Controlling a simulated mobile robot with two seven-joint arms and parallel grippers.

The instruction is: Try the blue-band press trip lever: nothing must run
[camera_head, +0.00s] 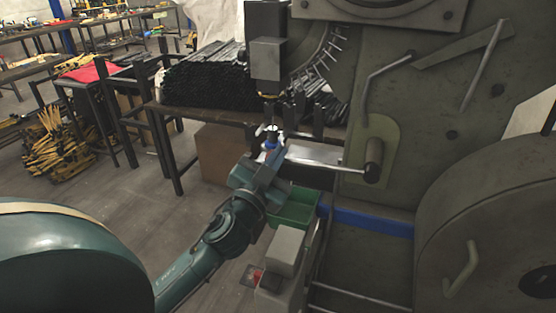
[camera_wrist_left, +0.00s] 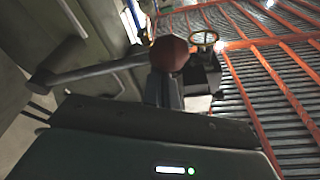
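The press with a blue band (camera_head: 370,222) fills the right side of the head view. A dark cylindrical hub (camera_head: 373,160) on its side carries a thin lever (camera_head: 325,161) that runs left to my left gripper (camera_head: 269,139). In the left wrist view the lever (camera_wrist_left: 100,68) shows as a grey bar ending near a dark red ball knob (camera_wrist_left: 168,54). The fingers of my left gripper (camera_wrist_left: 165,90) are close together right at the knob. Whether they grip it or only touch it is not clear. My right gripper is out of view.
A green bin (camera_head: 295,207) and a grey box with a red button (camera_head: 257,277) stand below my left gripper. A table with dark rods (camera_head: 205,82) stands behind. A large round wheel housing (camera_head: 490,240) is at right.

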